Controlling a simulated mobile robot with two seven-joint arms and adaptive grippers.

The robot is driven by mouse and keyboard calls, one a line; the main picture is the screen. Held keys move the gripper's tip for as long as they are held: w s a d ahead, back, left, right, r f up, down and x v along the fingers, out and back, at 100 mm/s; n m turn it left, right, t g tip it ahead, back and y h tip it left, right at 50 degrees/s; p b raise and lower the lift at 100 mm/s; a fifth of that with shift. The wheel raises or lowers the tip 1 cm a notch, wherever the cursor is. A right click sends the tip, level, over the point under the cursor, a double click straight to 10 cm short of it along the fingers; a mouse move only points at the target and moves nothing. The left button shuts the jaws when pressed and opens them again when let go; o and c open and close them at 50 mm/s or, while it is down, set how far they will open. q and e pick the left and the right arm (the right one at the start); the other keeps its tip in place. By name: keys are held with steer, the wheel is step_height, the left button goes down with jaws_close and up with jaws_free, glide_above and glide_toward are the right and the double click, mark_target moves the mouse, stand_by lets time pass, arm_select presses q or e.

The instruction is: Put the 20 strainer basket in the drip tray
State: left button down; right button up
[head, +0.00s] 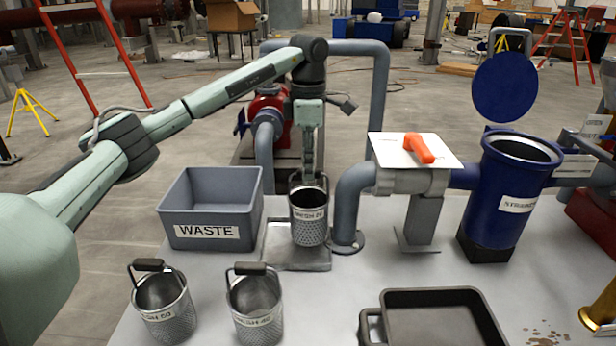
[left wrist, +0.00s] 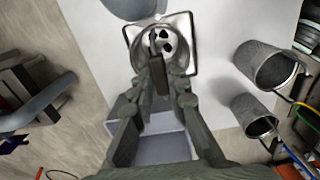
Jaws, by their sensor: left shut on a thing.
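The strainer basket (head: 309,226), a perforated metal cup labelled MESH 20, hangs upright from my left gripper (head: 308,178). The fingers are shut on its dark handle, which shows in the left wrist view (left wrist: 158,75). The basket is over a shallow grey metal tray (head: 290,263), likely the drip tray, right of the waste bin. Whether its bottom touches the tray is unclear. The left wrist view looks down into the basket (left wrist: 163,42), with the tray's rim (left wrist: 192,50) around it. My right gripper is not in view.
The grey WASTE bin (head: 210,200) stands left of the tray. Two other baskets, labelled 50 (head: 165,308) and 40 (head: 256,308), stand in front. A black tray (head: 440,318) is at the front right. The blue strainer housing (head: 505,195) is open, beside grey pipework (head: 352,205).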

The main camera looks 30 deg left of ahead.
arm_select(q)
step_height(320, 180, down, 3)
steer(key=shift+r, duration=0.15)
steer(key=shift+f, duration=0.25)
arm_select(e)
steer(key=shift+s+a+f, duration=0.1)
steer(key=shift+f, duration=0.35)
arm_select(q)
steer(key=c, duration=1.5)
jaws_free()
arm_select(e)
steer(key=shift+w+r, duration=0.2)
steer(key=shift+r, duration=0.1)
